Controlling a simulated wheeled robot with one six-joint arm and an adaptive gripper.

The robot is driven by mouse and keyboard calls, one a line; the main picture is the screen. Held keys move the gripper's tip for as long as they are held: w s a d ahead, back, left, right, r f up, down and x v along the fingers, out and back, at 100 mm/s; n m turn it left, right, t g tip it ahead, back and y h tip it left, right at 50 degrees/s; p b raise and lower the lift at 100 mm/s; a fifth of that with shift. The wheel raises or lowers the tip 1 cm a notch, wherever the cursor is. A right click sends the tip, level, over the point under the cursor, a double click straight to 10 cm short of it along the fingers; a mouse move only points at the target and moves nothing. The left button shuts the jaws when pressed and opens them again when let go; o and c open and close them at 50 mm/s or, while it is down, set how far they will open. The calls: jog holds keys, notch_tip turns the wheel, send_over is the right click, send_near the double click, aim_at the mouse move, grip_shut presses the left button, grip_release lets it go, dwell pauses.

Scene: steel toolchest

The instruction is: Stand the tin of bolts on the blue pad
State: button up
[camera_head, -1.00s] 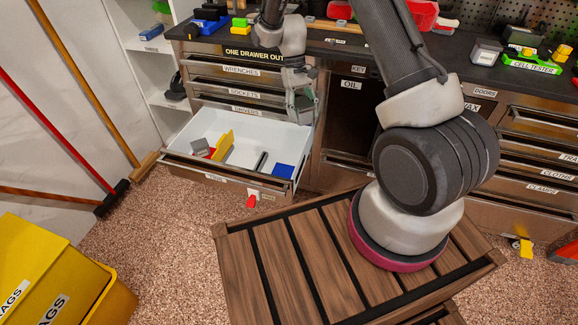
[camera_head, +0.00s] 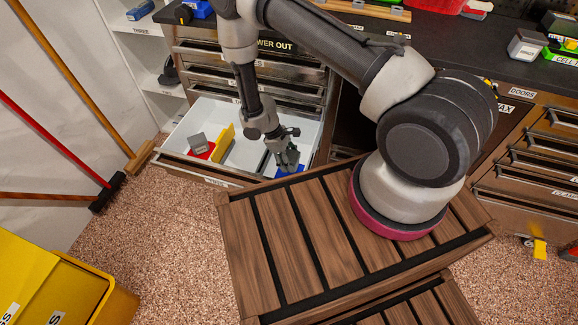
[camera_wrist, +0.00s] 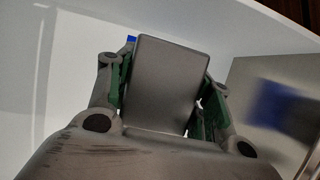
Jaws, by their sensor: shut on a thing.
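My gripper (camera_head: 287,162) is low over the right part of the open drawer, at the blue pad (camera_head: 290,173). The pad is mostly hidden by the gripper and drawer front. In the wrist view, my gripper (camera_wrist: 168,85) is shut on a plain grey box-shaped tin (camera_wrist: 165,75), gripped by its two sides. I see no label on it. A small blue bit shows behind its top left corner. Whether the tin touches the pad cannot be told. Another grey block (camera_head: 197,143) sits on a red pad (camera_head: 204,153) at the drawer's left.
The white drawer (camera_head: 184,128) is pulled out; its steel front (camera_head: 200,175) is a raised edge. A yellow divider (camera_head: 223,143) stands left of my gripper. A slatted wooden surface (camera_head: 300,240) lies close in front. The worktop above holds several items.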

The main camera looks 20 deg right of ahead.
jog(key=shift+f, duration=2)
jog(key=shift+f, duration=0.2)
jog(key=o, duration=1.2)
jog(key=shift+o, duration=0.2)
jog(key=v, duration=1.2)
jog(key=shift+r, duration=0.2)
